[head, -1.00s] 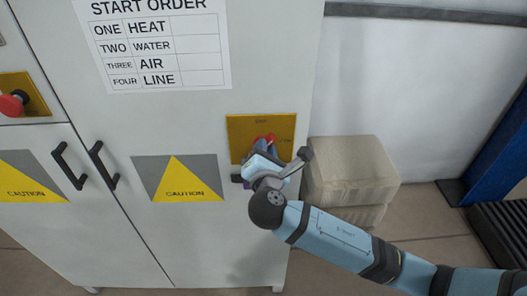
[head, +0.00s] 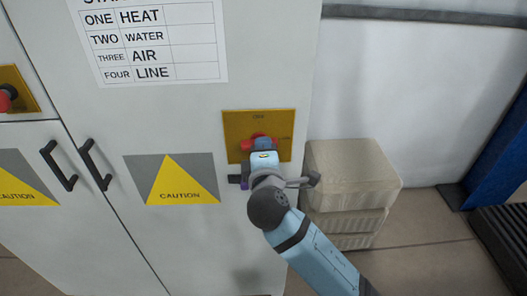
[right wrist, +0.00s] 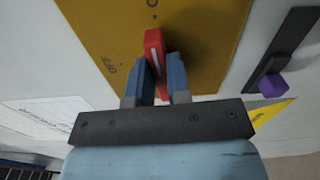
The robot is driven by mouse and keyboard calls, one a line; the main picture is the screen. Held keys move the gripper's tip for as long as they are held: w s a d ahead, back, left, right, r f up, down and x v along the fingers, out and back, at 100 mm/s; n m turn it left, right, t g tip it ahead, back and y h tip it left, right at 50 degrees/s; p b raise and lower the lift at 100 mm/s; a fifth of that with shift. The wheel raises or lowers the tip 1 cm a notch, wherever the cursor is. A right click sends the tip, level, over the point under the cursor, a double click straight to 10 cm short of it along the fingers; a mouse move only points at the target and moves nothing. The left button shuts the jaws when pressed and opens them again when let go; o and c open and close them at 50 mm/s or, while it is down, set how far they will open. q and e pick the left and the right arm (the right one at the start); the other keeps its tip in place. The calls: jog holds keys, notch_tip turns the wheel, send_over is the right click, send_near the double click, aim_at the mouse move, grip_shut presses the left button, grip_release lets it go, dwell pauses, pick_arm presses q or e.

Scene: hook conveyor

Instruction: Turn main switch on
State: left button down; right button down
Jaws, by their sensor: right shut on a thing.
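The main switch is a red handle (head: 257,137) on a yellow plate (head: 232,122) on the cabinet front. In the head view the plate reads OFF at the top, with a second, faint label at the right. My right gripper (head: 262,146) is shut on the handle and covers most of it. In the right wrist view the red handle (right wrist: 153,46), with a white line along it, stands between the blue fingers of my right gripper (right wrist: 158,72). An OFF mark shows left of the handle there. My left gripper is not in view.
The grey cabinet (head: 200,110) has black door handles (head: 95,165), a caution sign (head: 172,180) and a start order list (head: 150,45). A dark bar with a purple block (right wrist: 272,85) is beside the plate. Pale stacked blocks (head: 350,178) stand right of the cabinet.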

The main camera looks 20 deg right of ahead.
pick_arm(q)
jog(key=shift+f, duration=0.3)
pick_arm(e)
jog(key=shift+f+m, duration=0.1)
jog(key=shift+m, duration=0.3)
jog(key=c, duration=1.1)
grip_release()
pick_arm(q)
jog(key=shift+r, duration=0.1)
